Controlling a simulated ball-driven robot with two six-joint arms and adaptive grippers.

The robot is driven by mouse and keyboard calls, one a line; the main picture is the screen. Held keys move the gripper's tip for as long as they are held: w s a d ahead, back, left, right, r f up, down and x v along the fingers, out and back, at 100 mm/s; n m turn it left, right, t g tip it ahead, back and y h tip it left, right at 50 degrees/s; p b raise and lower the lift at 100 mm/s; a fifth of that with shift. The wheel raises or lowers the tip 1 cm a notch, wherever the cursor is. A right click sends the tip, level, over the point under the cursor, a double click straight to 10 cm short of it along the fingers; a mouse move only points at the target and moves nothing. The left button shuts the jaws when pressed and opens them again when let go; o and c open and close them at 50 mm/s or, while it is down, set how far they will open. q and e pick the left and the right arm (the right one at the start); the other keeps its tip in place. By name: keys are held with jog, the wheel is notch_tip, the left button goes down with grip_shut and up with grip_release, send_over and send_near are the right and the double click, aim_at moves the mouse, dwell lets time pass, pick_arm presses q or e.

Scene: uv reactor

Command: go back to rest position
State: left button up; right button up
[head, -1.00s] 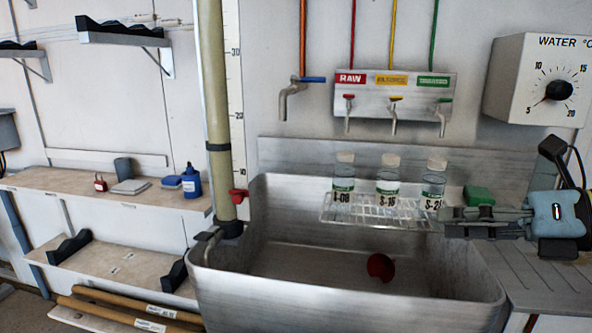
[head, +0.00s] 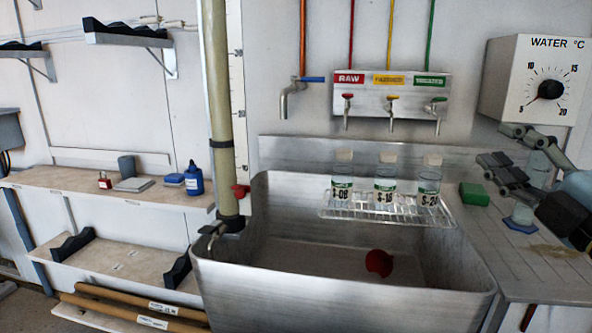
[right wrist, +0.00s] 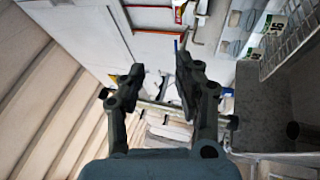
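My right gripper (head: 492,146) is at the right of the head view, above the drainboard beside the sink. Its two dark fingers are spread apart with nothing between them. In the right wrist view the open fingers (right wrist: 160,72) also show empty, with wall and shelves beyond. My left gripper is not in the head view. Three capped sample bottles, the left one (head: 342,178), the S-16 one (head: 386,178) and the right one (head: 430,180), stand upright on a wire rack (head: 375,212) over the sink.
The metal sink (head: 340,290) holds a red round object (head: 379,263). A green block (head: 474,195) and a clear cylinder with a blue base (head: 521,225) stand on the drainboard (head: 560,275), near my right gripper. Taps (head: 392,106) and a water dial (head: 550,90) are on the wall.

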jog(key=s+d+f+m+g+h, duration=0.4)
jog(key=f+m+h, duration=0.15)
jog(key=m, duration=0.25)
jog(key=s+d+f+m+g+h, duration=0.3)
jog(key=d+f+m+h, duration=0.15)
jog(key=f+m, duration=0.3)
jog(key=s+a+f+m+g+y, duration=0.2)
jog(key=s+a+f+g, duration=0.4)
jog(key=s, duration=0.4)
jog(key=s+a+f+m+g+y, duration=0.25)
jog(key=s+f+g, duration=0.25)
jog(key=s+f, duration=0.35)
jog(key=s+d+f, duration=0.1)
jog(key=s+f, duration=0.1)
jog(key=f, duration=1)
jog(key=s+d+f, duration=0.1)
jog(key=f, duration=1.2)
jog(key=s+d+f+g, duration=0.1)
jog(key=s+f+g, duration=0.1)
jog(key=s+f, duration=1.3)
jog(key=s, duration=0.3)
jog(key=shift+s+m, duration=0.2)
jog(key=shift+m, duration=0.1)
